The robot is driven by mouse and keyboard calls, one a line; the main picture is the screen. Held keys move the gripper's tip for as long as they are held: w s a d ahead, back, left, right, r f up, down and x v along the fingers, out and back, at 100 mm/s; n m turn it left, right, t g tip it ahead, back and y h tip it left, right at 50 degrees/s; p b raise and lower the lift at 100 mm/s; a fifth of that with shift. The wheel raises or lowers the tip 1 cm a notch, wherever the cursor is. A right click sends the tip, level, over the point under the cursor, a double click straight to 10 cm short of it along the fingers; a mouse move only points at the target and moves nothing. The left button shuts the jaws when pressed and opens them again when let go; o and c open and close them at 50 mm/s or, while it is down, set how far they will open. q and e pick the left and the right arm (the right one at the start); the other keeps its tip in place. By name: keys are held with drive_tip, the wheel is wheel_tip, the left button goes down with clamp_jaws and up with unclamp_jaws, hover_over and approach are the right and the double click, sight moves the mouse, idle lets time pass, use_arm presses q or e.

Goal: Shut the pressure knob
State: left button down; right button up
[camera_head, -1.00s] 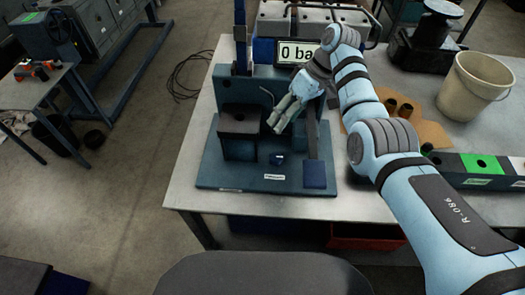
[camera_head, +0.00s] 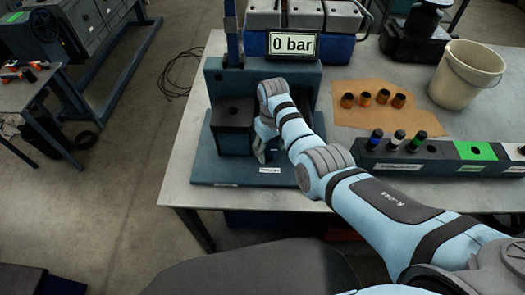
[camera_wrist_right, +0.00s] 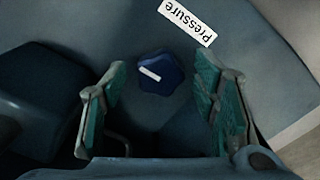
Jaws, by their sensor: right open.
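The pressure knob (camera_wrist_right: 160,73) is dark blue with several lobes and a white bar mark. It sits on the blue-grey base plate (camera_head: 217,176), beside a white label reading "Pressure" (camera_wrist_right: 187,22). In the right wrist view my right gripper (camera_wrist_right: 161,84) is open, with one finger pad on each side of the knob and visible gaps to it. Whether the fingertips are down at knob height I cannot tell. In the head view my right gripper (camera_head: 263,149) points down over the plate's front and hides the knob. My left gripper is not in view.
A dark block (camera_head: 233,128) stands on the plate left of my gripper. A display (camera_head: 293,44) behind reads "0 bar". To the right are a rack (camera_head: 440,158), several copper-coloured bushings (camera_head: 365,99) on brown sheet and a bucket (camera_head: 468,72).

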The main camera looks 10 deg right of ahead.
drive_tip(key=shift+w+f, duration=0.1)
drive_tip(key=shift+f, duration=0.1)
drive_tip(key=c, duration=1.2)
drive_tip(key=shift+o, duration=0.2)
